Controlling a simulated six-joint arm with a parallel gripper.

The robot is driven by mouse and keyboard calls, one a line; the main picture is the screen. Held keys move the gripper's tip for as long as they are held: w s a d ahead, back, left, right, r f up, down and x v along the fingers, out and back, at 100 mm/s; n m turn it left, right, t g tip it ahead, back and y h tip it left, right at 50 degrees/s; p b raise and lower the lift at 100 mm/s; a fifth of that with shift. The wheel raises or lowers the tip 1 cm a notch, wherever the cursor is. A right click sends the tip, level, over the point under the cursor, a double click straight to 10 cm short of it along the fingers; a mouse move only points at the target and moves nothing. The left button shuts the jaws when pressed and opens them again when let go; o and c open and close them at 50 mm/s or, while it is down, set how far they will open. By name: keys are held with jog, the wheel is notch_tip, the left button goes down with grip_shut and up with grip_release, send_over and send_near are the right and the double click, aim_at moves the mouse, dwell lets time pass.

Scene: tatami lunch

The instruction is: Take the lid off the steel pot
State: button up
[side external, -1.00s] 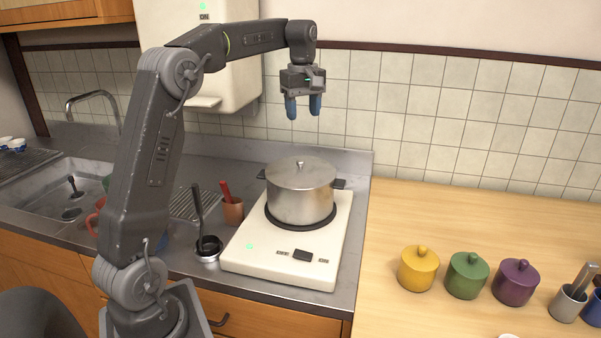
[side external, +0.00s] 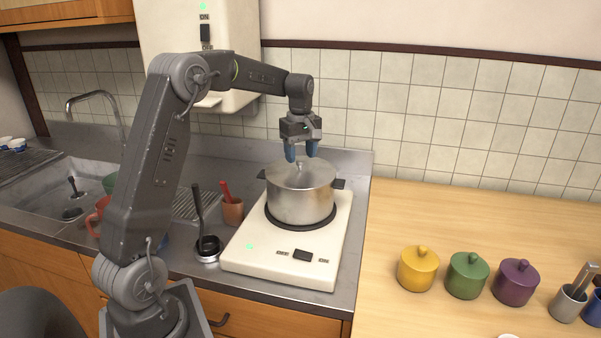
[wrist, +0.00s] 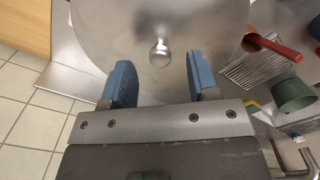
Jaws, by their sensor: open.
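The steel pot (side external: 299,203) stands on the white hot plate's dark ring, with a dark handle on each side. Its lid (side external: 285,175) is on, with a small round knob (side external: 299,167) at the top centre. My gripper (side external: 302,157) points down just above the lid, with its blue fingers open and empty. In the wrist view the lid (wrist: 110,30) fills the top middle, and its knob (wrist: 159,52) shows between and a little beyond the open fingertips of my gripper (wrist: 158,72). The knob is not gripped.
The white hot plate (side external: 250,262) has a switch at its front. A ladle (side external: 200,215) and a terracotta cup (side external: 232,212) stand left of the pot. Yellow (side external: 418,270), green (side external: 466,277) and purple (side external: 516,284) lidded jars stand on the wooden counter, which has free room behind them.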

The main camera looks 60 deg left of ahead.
jog(key=shift+f, duration=1.1)
grip_shut()
